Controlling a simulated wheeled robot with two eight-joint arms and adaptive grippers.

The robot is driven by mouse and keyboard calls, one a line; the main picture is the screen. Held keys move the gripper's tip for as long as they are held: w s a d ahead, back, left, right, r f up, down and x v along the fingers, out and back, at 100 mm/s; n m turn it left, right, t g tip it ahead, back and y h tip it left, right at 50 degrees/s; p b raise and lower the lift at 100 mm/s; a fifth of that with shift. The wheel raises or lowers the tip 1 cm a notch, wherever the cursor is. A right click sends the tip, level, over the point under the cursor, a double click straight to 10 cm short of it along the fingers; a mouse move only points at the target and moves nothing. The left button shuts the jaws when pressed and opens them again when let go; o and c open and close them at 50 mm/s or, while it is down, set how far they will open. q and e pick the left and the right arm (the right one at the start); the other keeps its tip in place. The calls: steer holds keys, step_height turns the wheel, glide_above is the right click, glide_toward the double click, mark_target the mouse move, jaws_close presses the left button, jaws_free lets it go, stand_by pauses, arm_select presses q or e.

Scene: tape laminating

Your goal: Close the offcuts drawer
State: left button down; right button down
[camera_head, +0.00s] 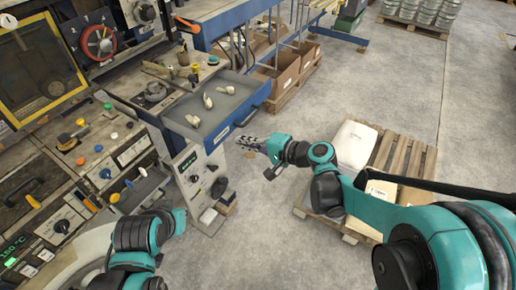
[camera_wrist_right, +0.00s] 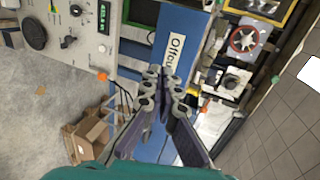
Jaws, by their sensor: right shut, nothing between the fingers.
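The offcuts drawer (camera_head: 238,106) stands pulled out from the workbench, with a grey tray inside and a blue front. Several pale offcuts (camera_head: 207,101) lie in it. My right gripper (camera_head: 243,141) is shut and empty, just outside the drawer front near its lower corner. In the right wrist view the shut fingertips (camera_wrist_right: 165,74) point at the blue drawer front, over the white label (camera_wrist_right: 175,42) reading "Offcu", the rest of which is hidden. I cannot tell whether they touch it. My left arm shows at the lower left, but its gripper is not visible.
A control panel with a green display (camera_head: 193,172) stands beside the drawer's near side. Cardboard boxes (camera_head: 283,72) stand behind the drawer. A wooden pallet (camera_head: 404,157) with a pale sack (camera_head: 353,145) lies to the right. Bare floor lies between them.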

mark_target(184, 120)
steer(key=w+a, duration=0.1)
steer(key=a, duration=0.1)
steer(key=w+a+b, duration=0.1)
steer(key=shift+w+a+f, duration=0.1)
steer(key=shift+w+a, duration=0.2)
steer(key=shift+a, duration=0.05)
steer(key=shift+w+a, duration=0.1)
steer(key=w+a, duration=0.4)
steer(key=a, duration=0.1)
steer(key=w+a, duration=0.4)
steer(key=a, duration=0.2)
steer(key=w+a, duration=0.4)
steer(key=a, duration=0.1)
steer(key=shift+a+p, duration=0.25)
steer(key=shift+p, duration=0.1)
